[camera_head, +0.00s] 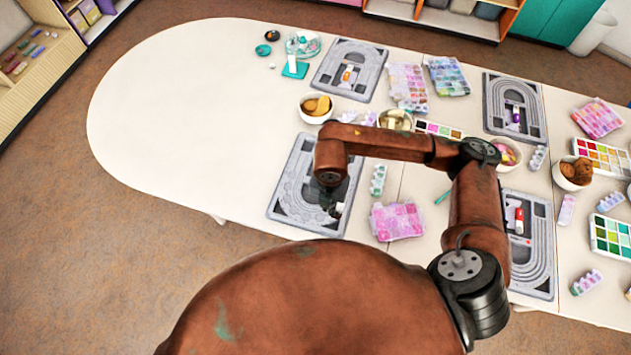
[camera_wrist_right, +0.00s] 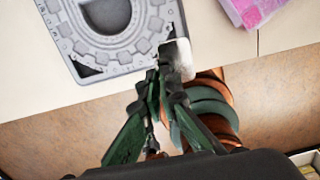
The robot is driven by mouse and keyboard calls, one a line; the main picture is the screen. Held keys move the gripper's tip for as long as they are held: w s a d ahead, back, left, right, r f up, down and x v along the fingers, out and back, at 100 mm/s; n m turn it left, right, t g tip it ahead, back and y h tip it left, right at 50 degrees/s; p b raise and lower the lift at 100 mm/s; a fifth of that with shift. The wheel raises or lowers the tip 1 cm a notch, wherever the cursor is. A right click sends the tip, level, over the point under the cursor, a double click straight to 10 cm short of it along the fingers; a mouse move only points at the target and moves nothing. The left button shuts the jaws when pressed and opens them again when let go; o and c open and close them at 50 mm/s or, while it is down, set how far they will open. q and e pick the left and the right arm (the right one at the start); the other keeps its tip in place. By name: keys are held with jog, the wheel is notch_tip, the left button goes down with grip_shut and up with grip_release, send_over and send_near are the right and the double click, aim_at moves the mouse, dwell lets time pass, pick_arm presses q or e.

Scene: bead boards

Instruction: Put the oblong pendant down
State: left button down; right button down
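My right gripper (camera_head: 330,199) is low over the near-left grey bead board (camera_head: 293,185). In the right wrist view its two dark fingers (camera_wrist_right: 160,80) come close together at the board's edge. A pale, rounded oblong piece (camera_wrist_right: 178,60) shows right at the fingertips, partly covered by them; it looks like the oblong pendant, but I cannot tell whether the fingers grip it or only sit beside it. In the head view it is a small white patch (camera_head: 338,208) by the gripper. The same board shows in the wrist view (camera_wrist_right: 105,58) with its curved grooves. My left gripper is out of view.
A pink bead box (camera_head: 397,221) and a small bead strip (camera_head: 378,180) lie right of the board. A bowl (camera_head: 316,109) stands behind it. Other boards (camera_head: 349,70) hold small coloured items. The table's left end (camera_head: 180,120) is clear. The near table edge is close.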

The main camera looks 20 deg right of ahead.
jog(key=w+a+f, duration=0.1)
jog(key=w+f, duration=0.2)
jog(key=w, duration=0.1)
jog(key=w+a+f, duration=0.1)
jog(key=w+f, duration=0.2)
jog(key=w, duration=0.1)
jog(key=w+a+f, duration=0.1)
jog(key=w+f, duration=0.2)
jog(key=w, duration=0.1)
jog(key=shift+w, duration=0.25)
jog(key=shift+w+a+f, duration=0.1)
jog(key=shift+w+f, duration=0.15)
jog(key=shift+f, duration=1.65)
jog(key=shift+f+b, duration=0.45)
jog(key=shift+f, duration=0.15)
jog(key=c, duration=2.2)
grip_release()
jog(key=shift+o, duration=0.2)
jog(key=shift+r, duration=0.1)
